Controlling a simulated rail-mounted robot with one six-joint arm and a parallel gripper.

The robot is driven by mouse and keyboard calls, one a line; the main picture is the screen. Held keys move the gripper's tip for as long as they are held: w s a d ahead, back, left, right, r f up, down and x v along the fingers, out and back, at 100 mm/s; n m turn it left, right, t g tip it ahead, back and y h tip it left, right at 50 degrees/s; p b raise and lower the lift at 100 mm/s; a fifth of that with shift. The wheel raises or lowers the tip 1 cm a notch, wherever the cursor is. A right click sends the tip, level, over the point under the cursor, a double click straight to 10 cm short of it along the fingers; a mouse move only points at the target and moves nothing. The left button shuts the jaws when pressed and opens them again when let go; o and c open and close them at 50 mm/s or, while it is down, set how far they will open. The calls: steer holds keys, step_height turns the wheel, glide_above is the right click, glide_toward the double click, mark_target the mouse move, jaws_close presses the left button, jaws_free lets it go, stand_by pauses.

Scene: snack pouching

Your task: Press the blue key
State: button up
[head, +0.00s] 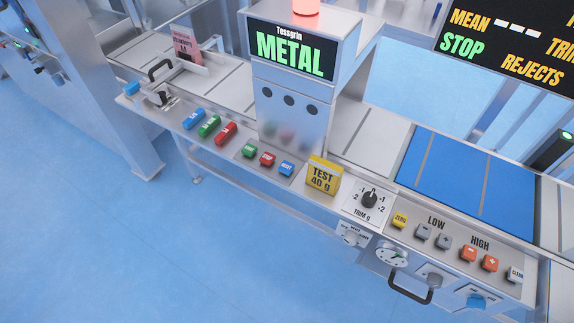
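A small blue key (287,168) sits on the front ledge below the metal detector, at the right end of a row with a green key (249,150) and a red key (267,159). Its white label is too small to read surely. Other blue pieces are a rounded blue block (193,118) beside green and red ones, a small blue piece (132,88) at the far left end, and a blue knob (476,301) low at right. My gripper is not in view.
The detector housing (290,105) shows "METAL" under a lit red lamp (306,7). A yellow "TEST 40 g" block (323,176) stands just right of the keys. A trim dial (369,199) and more keys follow. A black handle (410,290) juts out below. Floor in front is clear.

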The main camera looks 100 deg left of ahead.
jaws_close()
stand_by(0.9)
